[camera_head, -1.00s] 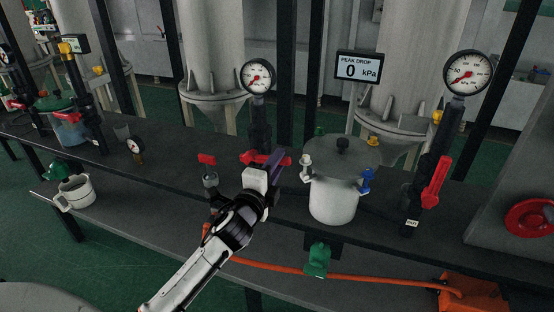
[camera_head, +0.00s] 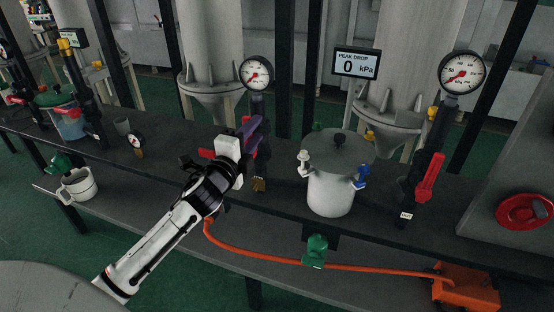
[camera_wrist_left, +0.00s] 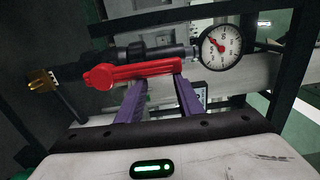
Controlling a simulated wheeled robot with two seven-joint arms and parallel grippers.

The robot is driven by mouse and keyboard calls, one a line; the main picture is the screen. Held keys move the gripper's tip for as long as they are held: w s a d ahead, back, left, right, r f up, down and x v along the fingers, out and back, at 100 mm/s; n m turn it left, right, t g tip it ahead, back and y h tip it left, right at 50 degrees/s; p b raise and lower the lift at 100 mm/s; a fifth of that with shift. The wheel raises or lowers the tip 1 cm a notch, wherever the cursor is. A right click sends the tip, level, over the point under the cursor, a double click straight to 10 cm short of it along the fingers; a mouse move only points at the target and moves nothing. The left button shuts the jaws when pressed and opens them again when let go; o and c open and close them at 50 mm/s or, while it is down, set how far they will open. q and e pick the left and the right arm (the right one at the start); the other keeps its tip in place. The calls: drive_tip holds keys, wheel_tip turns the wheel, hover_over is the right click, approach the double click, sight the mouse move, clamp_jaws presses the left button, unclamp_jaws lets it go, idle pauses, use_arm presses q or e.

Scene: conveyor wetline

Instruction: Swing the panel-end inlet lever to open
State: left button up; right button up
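The red inlet lever (camera_wrist_left: 135,74) lies along its dark pipe below the middle gauge in the left wrist view. In the head view only small parts of this lever (camera_head: 246,121) show behind my gripper. My left gripper (camera_wrist_left: 160,80) has its two purple fingers apart, with their tips at the lever's edge; whether they touch it is unclear. In the head view the left gripper (camera_head: 252,132) is at the pipe, covering much of the lever. My right gripper is not in view.
A grey lidded pot (camera_head: 332,190) stands just right of the pipe. Another red lever (camera_head: 430,178) is upright on the right pipe. The middle gauge (camera_head: 256,72) is above my gripper. The display (camera_head: 357,64) reads 0 kPa. An orange hose (camera_head: 260,258) runs below the shelf.

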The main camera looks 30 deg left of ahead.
use_arm(q)
drive_tip(key=shift+s+a+f, duration=0.15)
drive_tip(key=shift+a+f, duration=0.05)
drive_tip(key=shift+f, duration=0.15)
drive_tip(key=v, duration=0.6)
drive_tip(key=shift+s+d, duration=0.25)
drive_tip(key=shift+s, duration=0.05)
idle(0.6)
drive_tip(key=s+d+f+n+g+h, duration=0.25)
drive_tip(key=s+d+f, duration=0.25)
drive_tip(key=f, duration=0.6)
drive_tip(key=s+d+f+n+g+h, duration=0.1)
drive_tip(key=s+d+f+n+g, duration=0.25)
drive_tip(key=d+f, duration=0.45)
drive_tip(key=s+d+f+n+g+h, duration=0.3)
drive_tip(key=s+d+f+n, duration=0.4)
drive_tip(key=s+d+f, duration=0.3)
drive_tip(key=s+f, duration=0.3)
drive_tip(key=s, duration=0.1)
drive_tip(key=shift+s+d+f, duration=0.2)
drive_tip(key=shift+f, duration=0.1)
